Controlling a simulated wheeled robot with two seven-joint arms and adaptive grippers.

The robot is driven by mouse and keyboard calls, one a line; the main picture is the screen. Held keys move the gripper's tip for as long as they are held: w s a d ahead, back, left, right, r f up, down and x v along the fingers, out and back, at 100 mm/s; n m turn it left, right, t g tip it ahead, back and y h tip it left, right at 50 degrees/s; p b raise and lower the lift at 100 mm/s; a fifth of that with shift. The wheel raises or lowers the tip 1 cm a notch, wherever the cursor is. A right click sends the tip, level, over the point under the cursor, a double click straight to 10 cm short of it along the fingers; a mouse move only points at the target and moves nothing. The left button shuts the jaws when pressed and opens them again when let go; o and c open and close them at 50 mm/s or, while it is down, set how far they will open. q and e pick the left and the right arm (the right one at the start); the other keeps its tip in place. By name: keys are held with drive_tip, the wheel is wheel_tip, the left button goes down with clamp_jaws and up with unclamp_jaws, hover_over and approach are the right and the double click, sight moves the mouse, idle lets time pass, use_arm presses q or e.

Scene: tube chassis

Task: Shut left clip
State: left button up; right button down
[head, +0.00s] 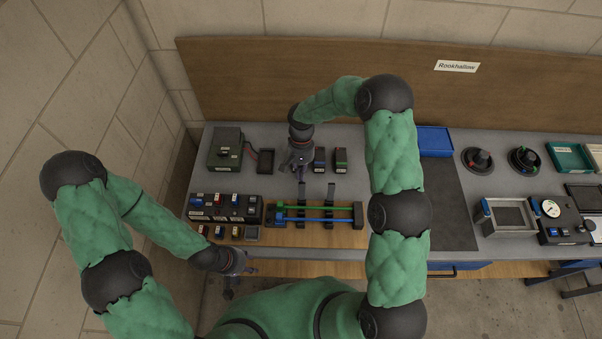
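The tube chassis (287,235) is a wooden-coloured board near the front edge of the bench. A green tube (287,207) and a blue tube (285,219) run across it between dark end blocks. Two dark clips cross the tubes: the left clip (305,214) and the right clip (330,213). Both have dark arms reaching behind the green tube; their exact angle is unclear. My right gripper (299,175) points down just behind the left clip, its fingers too small to read. My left gripper (229,292) hangs low, in front of the bench edge, away from the chassis.
A row of dark modules (224,207) stands left of the chassis. A green box (226,148) is behind it. Two small blocks, one blue-labelled (319,160) and one green (341,160), stand close right of my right gripper. A dark mat (452,205) lies clear to the right.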

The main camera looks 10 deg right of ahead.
sight(300, 189)
drive_tip(key=shift+s+a+r+b, duration=0.1)
drive_tip(key=shift+s+b, duration=0.2)
drive_tip(key=shift+b, duration=0.2)
drive_tip(key=s+t+b, duration=0.1)
drive_tip(key=b, duration=0.3)
drive_tip(key=s+a+t+h+b, duration=0.1)
drive_tip(key=s+t+b, duration=0.1)
drive_tip(key=b, duration=0.2)
drive_tip(key=s+t+b, duration=0.2)
drive_tip(key=b, duration=0.3)
drive_tip(key=shift+a+r, duration=0.15)
drive_tip(key=shift+a, duration=0.1)
drive_tip(key=shift+t+h, duration=0.4)
drive_tip(key=shift+t, duration=0.3)
drive_tip(key=s+f+b, duration=0.1)
drive_tip(key=s+b, duration=0.1)
drive_tip(key=b, duration=0.2)
drive_tip(key=s+a+f+b, duration=0.1)
drive_tip(key=s+b, duration=0.2)
drive_tip(key=b, duration=0.2)
drive_tip(key=s+a+f+b, duration=0.1)
drive_tip(key=s+b, duration=0.1)
drive_tip(key=b, duration=0.3)
drive_tip(key=shift+s+f, duration=0.15)
drive_tip(key=shift+f, duration=0.25)
drive_tip(key=shift+w+d+f+b, duration=0.2)
drive_tip(key=shift+w+f+b, duration=0.15)
drive_tip(key=shift+w+b, duration=0.3)
